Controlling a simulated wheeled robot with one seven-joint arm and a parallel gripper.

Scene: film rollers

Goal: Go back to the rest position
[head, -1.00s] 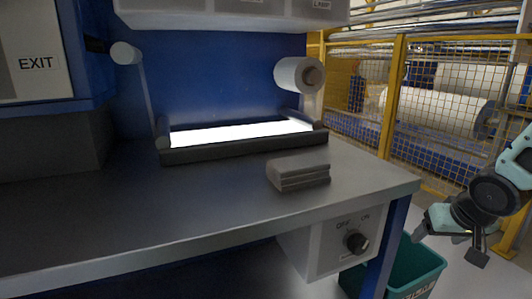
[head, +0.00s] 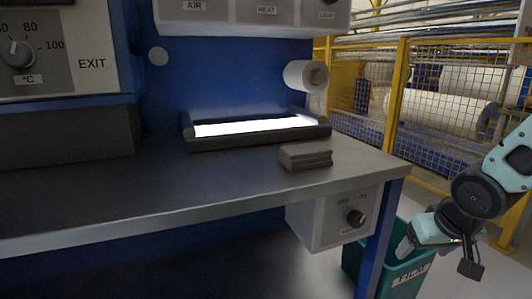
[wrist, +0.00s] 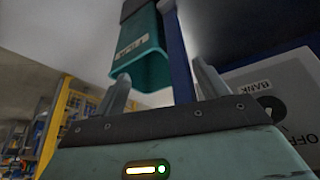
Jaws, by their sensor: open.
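My gripper (head: 437,258) is at the right in the head view, beside the bench's front right corner and over the teal bin's right side. In the wrist view its two fingers (wrist: 162,82) stand wide apart with nothing held between them. The arm is bent and clear of the bench. The wrist view is upside down and shows the teal bin (wrist: 140,55), the blue bench leg (wrist: 178,55) and part of the switch box (wrist: 250,78).
The grey bench (head: 210,185) carries a lit panel (head: 255,127) and a small grey block (head: 305,156). A white roll (head: 305,76) is on the back wall. The teal bin (head: 395,275) stands under the bench's right end. A yellow mesh fence (head: 397,90) stands behind.

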